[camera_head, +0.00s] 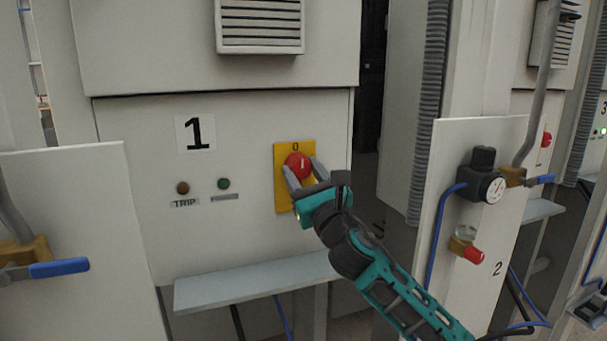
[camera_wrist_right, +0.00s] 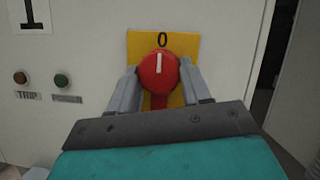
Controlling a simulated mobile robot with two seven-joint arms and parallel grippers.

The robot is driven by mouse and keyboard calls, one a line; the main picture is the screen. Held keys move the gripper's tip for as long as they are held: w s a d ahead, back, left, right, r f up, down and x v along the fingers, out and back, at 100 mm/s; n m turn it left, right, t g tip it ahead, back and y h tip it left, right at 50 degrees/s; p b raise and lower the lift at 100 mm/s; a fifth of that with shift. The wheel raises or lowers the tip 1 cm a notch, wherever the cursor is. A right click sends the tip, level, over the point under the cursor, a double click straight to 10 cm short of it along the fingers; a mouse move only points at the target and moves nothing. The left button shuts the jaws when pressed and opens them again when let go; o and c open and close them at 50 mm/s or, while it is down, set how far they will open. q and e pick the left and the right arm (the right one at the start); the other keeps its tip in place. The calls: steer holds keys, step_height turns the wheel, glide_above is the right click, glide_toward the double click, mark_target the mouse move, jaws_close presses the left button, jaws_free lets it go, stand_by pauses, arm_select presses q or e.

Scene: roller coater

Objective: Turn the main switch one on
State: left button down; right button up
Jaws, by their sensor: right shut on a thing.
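The main switch one is a red rotary knob (camera_head: 297,164) on a yellow plate (camera_head: 282,199) on the grey cabinet marked "1". The plate carries a "0" above the knob. In the right wrist view the red knob (camera_wrist_right: 158,72) has a white mark that stands upright, pointing at the "0". My right gripper (camera_head: 304,177) is at the knob, with one finger on each side, shut on it. The fingers also show in the right wrist view (camera_wrist_right: 159,88). The lower part of the plate is partly hidden by my gripper. My left gripper is not in view.
Left of the switch are a dark reddish TRIP lamp (camera_head: 183,188) and a green lamp (camera_head: 223,184). A grey ledge (camera_head: 245,291) juts out below. A panel with a gauge (camera_head: 494,188) stands to the right, and a blue-handled valve (camera_head: 58,269) at the left.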

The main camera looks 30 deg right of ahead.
steer(key=shift+m, duration=0.3)
steer(key=m+h, duration=0.1)
steer(key=m, duration=0.1)
steer(key=m+h, duration=0.2)
steer(key=m, duration=0.1)
steer(key=shift+a+g, duration=0.2)
steer(key=shift+g, duration=0.1)
steer(key=m+g+h+p, duration=0.1)
steer(key=m+h, duration=0.1)
steer(key=m, duration=0.3)
steer(key=shift+w+a+r, duration=0.1)
steer(key=m+g+h, duration=0.1)
steer(key=m, duration=0.1)
steer(key=m+g+p, duration=0.1)
steer(key=m, duration=0.2)
steer(key=m+h+p, duration=0.1)
steer(key=m, duration=0.1)
steer(key=shift+a+r+m+g+h, duration=0.15)
steer(key=shift+m+g+h, duration=0.15)
steer(key=shift+g, duration=0.1)
steer(key=m+g, duration=0.1)
steer(key=m, duration=0.1)
steer(key=shift+m, duration=0.4)
steer(key=shift+r+m+g, duration=0.1)
steer(key=shift+m+g, duration=0.5)
steer(key=shift+m, duration=0.7)
